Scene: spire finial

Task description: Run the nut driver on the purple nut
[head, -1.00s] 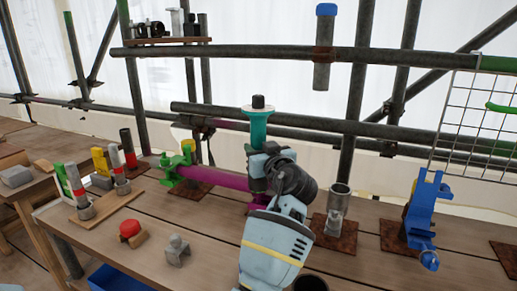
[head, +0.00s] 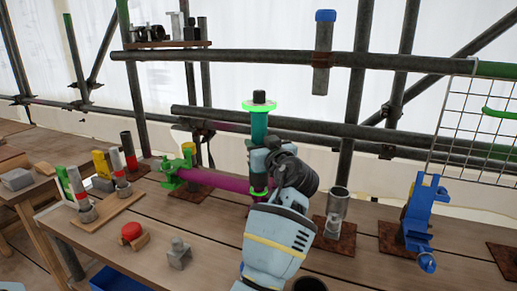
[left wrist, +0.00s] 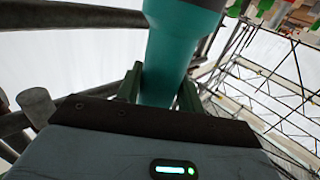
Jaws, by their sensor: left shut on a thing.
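The teal nut driver (head: 259,128) stands upright at the centre of the head view, with a dark knob on top. A collar (head: 259,107) near its top glows green, and a green ring (head: 259,193) shows at its lower end. My left gripper (head: 259,160) is shut around the driver's body. In the left wrist view the teal body (left wrist: 175,60) sits between the fingers. The driver's foot meets the end of a purple tube (head: 218,180). I cannot make out the purple nut; the driver and my arm cover that spot. My right gripper is not in view.
A green clamp (head: 178,170) stands at the tube's left end. A grey metal cylinder (head: 336,207) and a blue clamp (head: 420,210) stand to the right. A red button (head: 131,231) and a small grey block (head: 179,253) are front left. Scaffold bars (head: 290,58) cross behind.

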